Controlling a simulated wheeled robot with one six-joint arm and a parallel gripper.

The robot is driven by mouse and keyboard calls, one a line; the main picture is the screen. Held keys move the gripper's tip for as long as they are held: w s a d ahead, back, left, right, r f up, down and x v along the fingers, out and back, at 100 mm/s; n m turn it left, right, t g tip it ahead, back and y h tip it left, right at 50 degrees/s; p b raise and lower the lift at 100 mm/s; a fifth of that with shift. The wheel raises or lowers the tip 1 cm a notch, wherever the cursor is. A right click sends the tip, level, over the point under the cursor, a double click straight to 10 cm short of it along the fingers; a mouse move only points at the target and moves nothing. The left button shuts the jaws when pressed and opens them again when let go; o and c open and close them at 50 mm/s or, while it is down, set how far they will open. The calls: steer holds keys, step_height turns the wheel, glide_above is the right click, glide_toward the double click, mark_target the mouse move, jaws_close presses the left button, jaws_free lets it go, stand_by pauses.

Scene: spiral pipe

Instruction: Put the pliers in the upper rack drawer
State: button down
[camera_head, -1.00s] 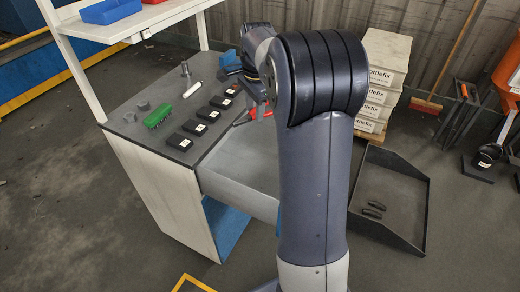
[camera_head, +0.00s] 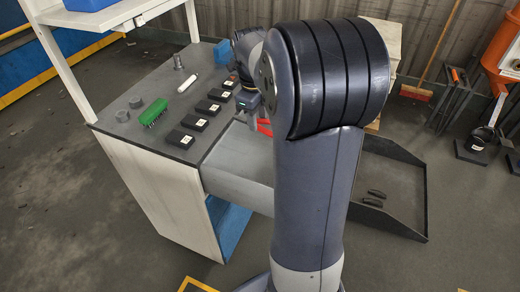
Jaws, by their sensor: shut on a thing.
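The pliers (camera_head: 264,126) show only as a small red part beside my gripper; the rest is hidden behind my arm. My gripper (camera_head: 250,112) is mostly hidden by my arm and appears shut on the pliers. It is above or close to the open upper drawer (camera_head: 236,160) of the white rack, near the worktop's right edge. The drawer is grey and pulled out to the right, and the part in view looks empty. My arm covers its right part. I cannot tell how high the pliers are above it.
A blue bin (camera_head: 92,4) sits on the shelf above. A dark floor tray (camera_head: 400,215) with black pieces lies to the right.

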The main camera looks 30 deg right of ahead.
step_height(320, 180, down, 13)
steer(key=shift+f+b, duration=0.1)
steer(key=shift+b, duration=0.9)
steer(key=shift+f+b, duration=0.4)
steer(key=shift+f, duration=0.15)
steer(key=c, duration=0.9)
jaws_free()
steer(key=shift+o, duration=0.2)
steer(key=r+p, duration=0.1)
steer(key=r, duration=0.3)
steer(key=r+p, duration=0.1)
steer(key=r, duration=0.3)
steer(key=a+r+p, duration=0.1)
steer(key=r, duration=0.4)
steer(key=shift+s, duration=0.2)
steer(key=shift+r, duration=0.1)
